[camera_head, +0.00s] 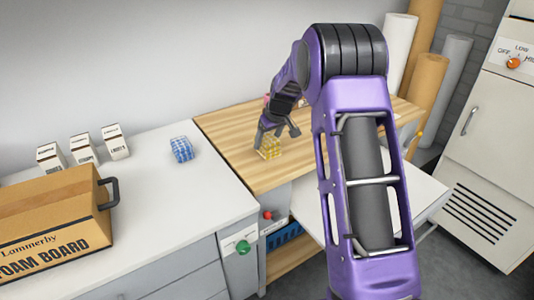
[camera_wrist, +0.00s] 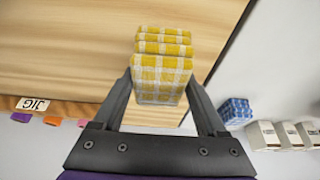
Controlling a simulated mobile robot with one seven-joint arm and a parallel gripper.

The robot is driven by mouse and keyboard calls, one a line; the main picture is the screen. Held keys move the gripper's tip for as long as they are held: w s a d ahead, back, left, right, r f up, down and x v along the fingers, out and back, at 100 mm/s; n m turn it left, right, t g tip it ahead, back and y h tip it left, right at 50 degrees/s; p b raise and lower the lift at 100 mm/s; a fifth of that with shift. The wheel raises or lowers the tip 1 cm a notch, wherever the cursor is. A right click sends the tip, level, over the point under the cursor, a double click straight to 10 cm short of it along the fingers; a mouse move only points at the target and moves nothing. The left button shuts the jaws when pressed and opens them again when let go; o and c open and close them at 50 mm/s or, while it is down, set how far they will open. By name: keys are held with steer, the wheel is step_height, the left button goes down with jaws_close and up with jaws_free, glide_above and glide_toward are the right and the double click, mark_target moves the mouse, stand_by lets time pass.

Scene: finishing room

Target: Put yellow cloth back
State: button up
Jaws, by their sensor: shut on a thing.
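The yellow cloth (camera_wrist: 162,66) is a folded stack with a white check pattern. In the wrist view it sits between my two fingers, and my gripper (camera_wrist: 160,92) is shut on it. In the head view my gripper (camera_head: 272,140) holds the yellow cloth (camera_head: 270,149) at the wooden worktop's left front part. I cannot tell whether the cloth touches the wood or is a little above it. A blue checked cloth (camera_head: 181,149) lies on the white counter to the left; it also shows in the wrist view (camera_wrist: 235,110).
The white counter (camera_head: 160,195) holds a foam board box (camera_head: 55,215) and several small white cartons (camera_head: 82,149). The wooden worktop (camera_head: 225,122) is bare near its left edge. Tall rolls (camera_head: 427,85) stand behind at right, beside a white cabinet (camera_head: 490,150).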

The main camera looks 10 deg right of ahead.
steer(key=shift+f, duration=2.3)
steer(key=shift+f+b, duration=0.2)
steer(key=shift+b, duration=0.2)
steer(key=o, duration=1.1)
steer(key=shift+r, duration=0.25)
steer(key=p+v, duration=0.1)
steer(key=v, duration=1.1)
steer(key=shift+s, duration=0.1)
